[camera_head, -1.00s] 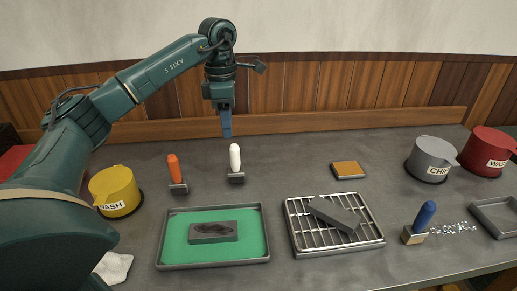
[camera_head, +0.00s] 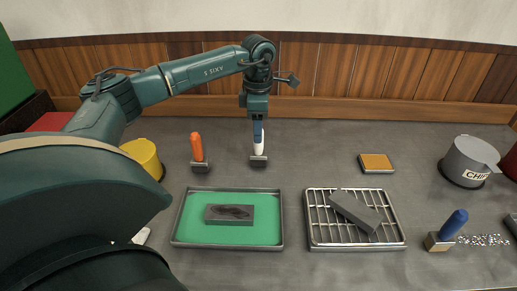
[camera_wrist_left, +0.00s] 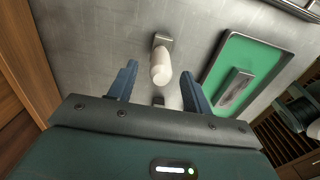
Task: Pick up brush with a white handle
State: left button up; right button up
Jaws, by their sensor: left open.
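The brush with a white handle (camera_head: 259,147) stands upright on the grey table behind the green tray in the head view. In the left wrist view its white handle (camera_wrist_left: 161,66) points up toward the camera, between and a little beyond my blue fingertips. My left gripper (camera_head: 258,133) is directly at the handle in the head view, fingers pointing down and partly covering it. In the wrist view the fingers (camera_wrist_left: 158,84) are spread apart and hold nothing. My right gripper does not show.
An orange-handled brush (camera_head: 197,147) stands to the left. A tray with a green mat (camera_head: 190,232) holds a dark block in front. A wire-rack tray (camera_head: 318,235), an orange-topped pad (camera_head: 376,161), a blue-handled brush (camera_head: 452,224) and a grey pot (camera_head: 463,165) are to the right.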

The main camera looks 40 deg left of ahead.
aim_at(258, 147)
pick_arm(q)
notch_tip(258, 147, down, 3)
jog(key=shift+f, duration=0.15)
jog(key=shift+d, duration=0.1)
jog(key=c, duration=1.1)
